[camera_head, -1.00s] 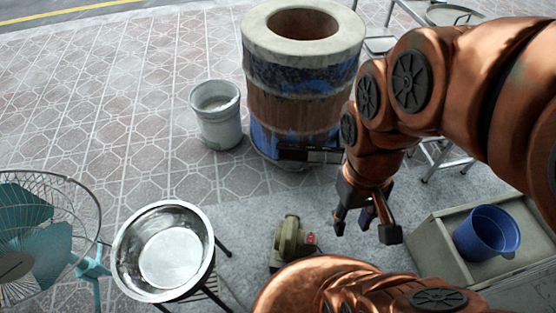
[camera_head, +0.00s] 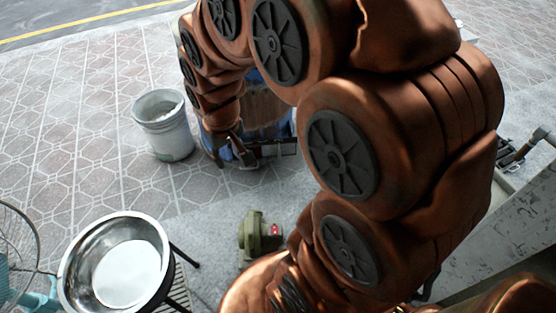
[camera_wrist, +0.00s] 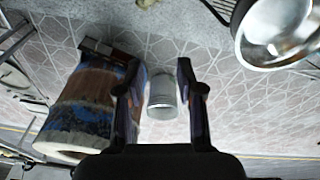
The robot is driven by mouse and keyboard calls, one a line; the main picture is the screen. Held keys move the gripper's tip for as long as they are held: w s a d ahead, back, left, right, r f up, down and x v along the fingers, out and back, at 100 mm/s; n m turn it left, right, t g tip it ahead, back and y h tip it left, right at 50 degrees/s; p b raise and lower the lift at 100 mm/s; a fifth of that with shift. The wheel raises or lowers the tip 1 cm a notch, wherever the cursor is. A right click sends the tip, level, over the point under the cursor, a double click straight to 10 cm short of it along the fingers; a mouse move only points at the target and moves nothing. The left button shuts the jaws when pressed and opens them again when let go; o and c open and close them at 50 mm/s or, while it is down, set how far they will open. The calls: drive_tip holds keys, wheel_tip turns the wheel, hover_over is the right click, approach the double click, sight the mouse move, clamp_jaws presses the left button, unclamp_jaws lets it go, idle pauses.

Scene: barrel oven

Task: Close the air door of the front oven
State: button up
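The barrel oven (camera_head: 268,108), brown and blue, stands behind my arm in the head view, and its top is hidden. In the wrist view the barrel oven (camera_wrist: 82,105) lies to the left, seen upside down. A dark metal air door piece (camera_head: 272,148) is low on its front; it also shows in the wrist view (camera_wrist: 104,51). How far the door is open I cannot tell. My gripper (camera_head: 232,158) is low beside the oven's base, left of the air door. In the wrist view my gripper (camera_wrist: 158,66) is open and empty, its left finger overlapping the oven's edge.
A white bucket (camera_head: 165,128) stands left of the oven. A green blower (camera_head: 260,236) sits on the floor in front. A metal bowl (camera_head: 115,265) on a stand and a fan (camera_head: 15,245) are at the lower left.

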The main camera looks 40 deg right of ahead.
drive_tip(key=w+d+f+m+t+h+b, duration=0.1)
drive_tip(key=w+d+f+t+b, duration=0.3)
drive_tip(key=w+d+f+b, duration=0.75)
drive_tip(key=w+d+f+m+t+h+b, duration=0.1)
drive_tip(key=w+d+f+t+b, duration=0.4)
drive_tip(key=w+d+f, duration=1.15)
drive_tip(key=w+d+f+m+t+h+b, duration=0.1)
drive_tip(key=d+f+b, duration=0.4)
drive_tip(key=f, duration=0.7)
drive_tip(key=w+d+f+t+h+b, duration=0.15)
drive_tip(key=d+f+b, duration=0.3)
drive_tip(key=f, duration=0.75)
drive_tip(key=s+d+f+t+h+b, duration=0.1)
drive_tip(key=s+d+f+b, duration=0.1)
drive_tip(key=f, duration=0.2)
drive_tip(key=s+d+f+m+t+h+b, duration=0.1)
drive_tip(key=s+d+f+b, duration=0.15)
drive_tip(key=f, duration=0.25)
drive_tip(key=s+d+f+t+b, duration=0.1)
drive_tip(key=s+f+b, duration=0.1)
drive_tip(key=f+b, duration=0.15)
drive_tip(key=shift+b+x, duration=1.2)
drive_tip(key=shift+x, duration=2.6)
drive_tip(key=shift+c, duration=0.4)
clamp_jaws()
